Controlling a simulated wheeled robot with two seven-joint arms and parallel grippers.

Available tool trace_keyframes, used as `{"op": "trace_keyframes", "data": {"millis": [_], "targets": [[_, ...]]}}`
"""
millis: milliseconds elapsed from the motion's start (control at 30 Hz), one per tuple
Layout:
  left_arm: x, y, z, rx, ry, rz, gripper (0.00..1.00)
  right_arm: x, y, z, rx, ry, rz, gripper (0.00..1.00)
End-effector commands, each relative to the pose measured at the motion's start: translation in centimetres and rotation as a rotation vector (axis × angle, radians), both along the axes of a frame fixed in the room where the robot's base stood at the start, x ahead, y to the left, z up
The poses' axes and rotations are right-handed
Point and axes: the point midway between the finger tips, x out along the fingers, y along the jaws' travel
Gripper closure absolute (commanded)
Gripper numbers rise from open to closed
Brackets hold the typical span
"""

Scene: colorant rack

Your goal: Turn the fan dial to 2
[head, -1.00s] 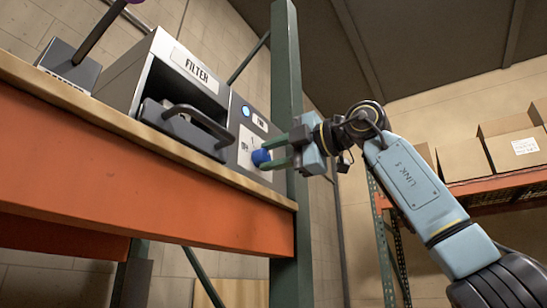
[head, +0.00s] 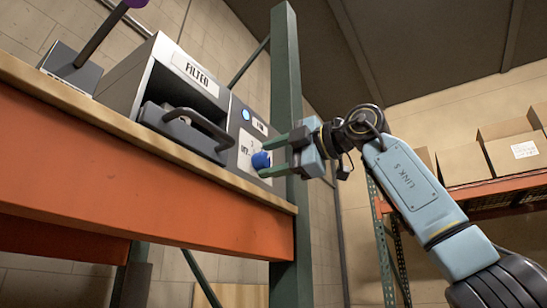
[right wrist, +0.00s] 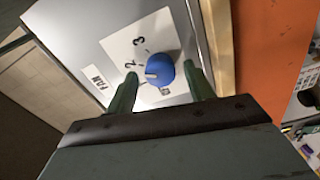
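The blue fan dial (head: 261,160) sits on a pale label plate on the front of the grey machine, at its right end. In the right wrist view the dial (right wrist: 162,70) has a white mark pointing left, close to the printed 2 and clear of the 3. My right gripper (head: 267,158) has one green finger above the dial and one below in the head view. In the right wrist view its fingers (right wrist: 160,78) straddle the dial with a gap on each side, so it is open. Part of the scale is hidden behind a finger. My left gripper is not in view.
The machine has a FILTER drawer with a dark handle (head: 195,125) and a round light (head: 246,114) above the dial. It stands on a shelf with an orange beam (head: 150,175). A green rack post (head: 287,70) rises close behind my gripper. Boxes (head: 465,162) stand far right.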

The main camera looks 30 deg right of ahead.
Motion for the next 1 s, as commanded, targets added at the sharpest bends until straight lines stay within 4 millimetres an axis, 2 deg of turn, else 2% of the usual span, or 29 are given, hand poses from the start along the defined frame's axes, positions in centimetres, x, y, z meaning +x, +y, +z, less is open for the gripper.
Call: {"op": "trace_keyframes", "data": {"millis": [267,433,800,1000], "targets": [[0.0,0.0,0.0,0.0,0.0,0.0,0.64,0.0,0.0,0.0,0.0,0.0,0.0,0.44],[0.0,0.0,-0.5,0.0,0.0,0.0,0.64,-1.1,-0.8,-0.1,0.0,-0.001,-0.001,0.44],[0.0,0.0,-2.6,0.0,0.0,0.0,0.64,-8.0,-4.8,-0.1,0.001,-0.004,-0.002,0.44],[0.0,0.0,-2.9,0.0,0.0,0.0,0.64,-10.6,-6.3,-0.1,0.0,-0.001,0.0,0.44]]}}
